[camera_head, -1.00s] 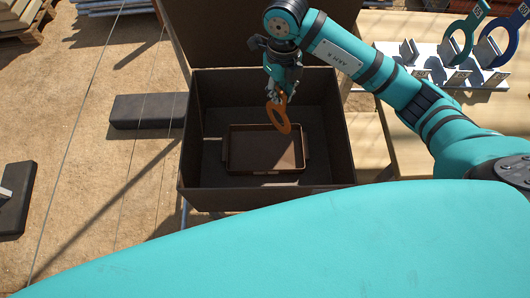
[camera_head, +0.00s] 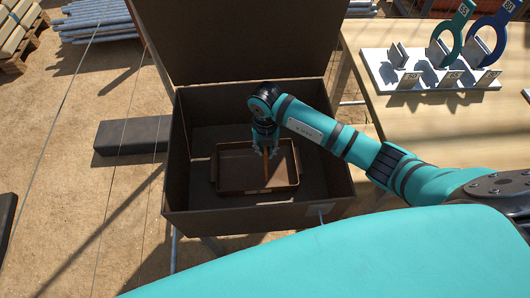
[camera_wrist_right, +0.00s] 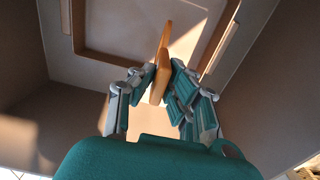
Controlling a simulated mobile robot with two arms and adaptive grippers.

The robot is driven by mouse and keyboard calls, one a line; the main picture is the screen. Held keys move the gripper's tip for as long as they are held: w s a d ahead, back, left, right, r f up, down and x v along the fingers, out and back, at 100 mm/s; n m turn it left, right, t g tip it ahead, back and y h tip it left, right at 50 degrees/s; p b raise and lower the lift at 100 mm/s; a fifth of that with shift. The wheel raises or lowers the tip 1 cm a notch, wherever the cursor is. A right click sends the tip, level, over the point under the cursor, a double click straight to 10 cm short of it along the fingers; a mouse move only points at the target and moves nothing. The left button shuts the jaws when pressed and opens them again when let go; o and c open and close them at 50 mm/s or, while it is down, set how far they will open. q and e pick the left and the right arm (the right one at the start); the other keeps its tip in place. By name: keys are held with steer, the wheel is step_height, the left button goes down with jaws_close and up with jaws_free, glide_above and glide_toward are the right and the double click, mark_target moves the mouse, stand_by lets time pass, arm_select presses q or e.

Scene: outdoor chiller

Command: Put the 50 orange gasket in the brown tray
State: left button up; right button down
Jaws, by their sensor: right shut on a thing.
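The orange gasket (camera_head: 266,170) is held edge-on in my right gripper (camera_head: 266,150). It also shows between the fingers of the right gripper (camera_wrist_right: 160,85) in the right wrist view, where its orange edge (camera_wrist_right: 159,80) points toward the tray. The brown tray (camera_head: 228,191) lies on the floor of the dark open box, and its rim also shows in the right wrist view (camera_wrist_right: 80,28). The gripper and gasket are over the tray's middle. I cannot tell whether the gasket touches the tray floor. My left gripper is not in view.
The dark box (camera_head: 195,220) has walls around the tray, and its raised lid (camera_head: 240,40) stands behind. On the wooden table (camera_head: 450,115) at right, a white rack (camera_head: 378,68) holds a teal gasket (camera_head: 459,25) and a blue gasket (camera_head: 497,30).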

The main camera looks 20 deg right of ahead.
steer(key=shift+f, duration=1.3)
steer(key=shift+f, duration=0.15)
steer(key=c, duration=1.4)
jaws_free()
steer(key=shift+o, duration=0.2)
step_height(320, 180, up, 12)
steer(key=shift+r, duration=0.2)
